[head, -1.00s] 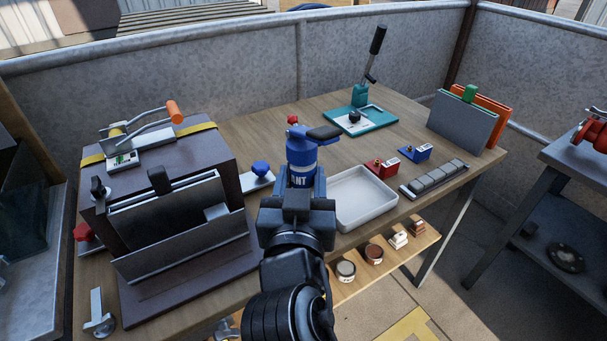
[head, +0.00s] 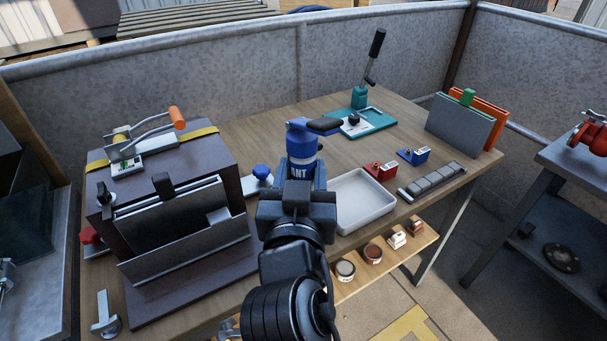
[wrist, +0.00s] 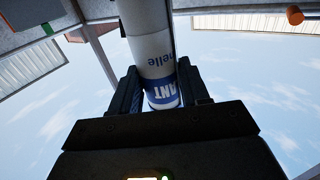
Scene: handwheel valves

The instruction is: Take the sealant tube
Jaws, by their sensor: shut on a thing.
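The sealant tube (head: 299,150) is blue and white, with the letters "ANT" showing in the head view. My gripper (head: 297,190) is shut on it near the middle of the bench, and the tube stands roughly upright above the jaws. In the wrist view the tube (wrist: 155,60) lies between the two dark fingers (wrist: 158,95), its printing upside down. A black lever-like part (head: 325,125) shows at the tube's top right; I cannot tell whether it belongs to the tube. The tube's lower end is hidden by my gripper in the head view.
A white tray (head: 362,228) is right of my gripper. A dark box-like fixture (head: 180,235) stands left, with a blue knob (head: 262,172) between. Red (head: 380,170) and blue (head: 413,156) blocks and a teal-based lever press (head: 365,118) are behind. A low shelf (head: 350,285) holds small tins.

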